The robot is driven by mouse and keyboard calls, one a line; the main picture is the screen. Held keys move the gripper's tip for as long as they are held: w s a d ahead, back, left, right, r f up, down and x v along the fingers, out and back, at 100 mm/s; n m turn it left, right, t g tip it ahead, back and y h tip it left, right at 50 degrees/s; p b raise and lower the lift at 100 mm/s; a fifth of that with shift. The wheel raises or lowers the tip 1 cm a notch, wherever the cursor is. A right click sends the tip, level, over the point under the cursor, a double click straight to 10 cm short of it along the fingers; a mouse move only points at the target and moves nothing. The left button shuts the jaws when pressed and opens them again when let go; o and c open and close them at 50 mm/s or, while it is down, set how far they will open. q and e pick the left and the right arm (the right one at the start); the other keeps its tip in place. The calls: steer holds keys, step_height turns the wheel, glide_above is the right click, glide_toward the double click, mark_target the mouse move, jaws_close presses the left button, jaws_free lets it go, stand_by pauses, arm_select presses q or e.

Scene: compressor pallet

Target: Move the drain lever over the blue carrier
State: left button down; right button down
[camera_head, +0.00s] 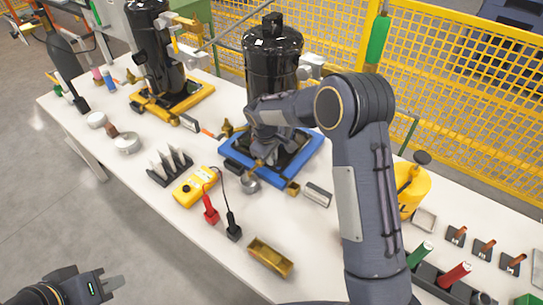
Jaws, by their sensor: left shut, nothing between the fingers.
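The blue carrier (304,160) is a blue frame on the white table, with a tall black compressor (272,58) standing on it. My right arm reaches in over the table, and my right gripper (264,153) is low over the front left part of the carrier. Its fingertips are small and dark, and whether they hold anything is unclear. A small brass piece (258,164) shows just under it, which may be the drain lever; I cannot tell for sure. My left gripper (112,284) is at the bottom left, shut and empty, away from the table.
A second black compressor (158,50) stands on a yellow carrier (150,107). A yellow meter (195,186) with red and black probes, a brass tray (270,257) and a slotted holder (170,167) lie in front. A yellow mesh fence (450,90) runs behind.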

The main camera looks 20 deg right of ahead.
stand_by(0.3)
steer(key=shift+s+a+m+g+b, duration=0.1)
steer(key=shift+a+m+g+b, duration=0.3)
steer(key=shift+m, duration=0.9)
steer(key=shift+s+a+m+g+b, duration=0.15)
steer(key=shift+a+m, duration=0.5)
steer(key=shift+m, duration=0.65)
steer(key=shift+s+a+m+g+b, duration=0.2)
steer(key=shift+a+m, duration=0.35)
steer(key=shift+m, duration=0.75)
steer(key=shift+w, duration=0.15)
steer(key=c, duration=1.5)
jaws_free()
steer(key=shift+r, duration=0.15)
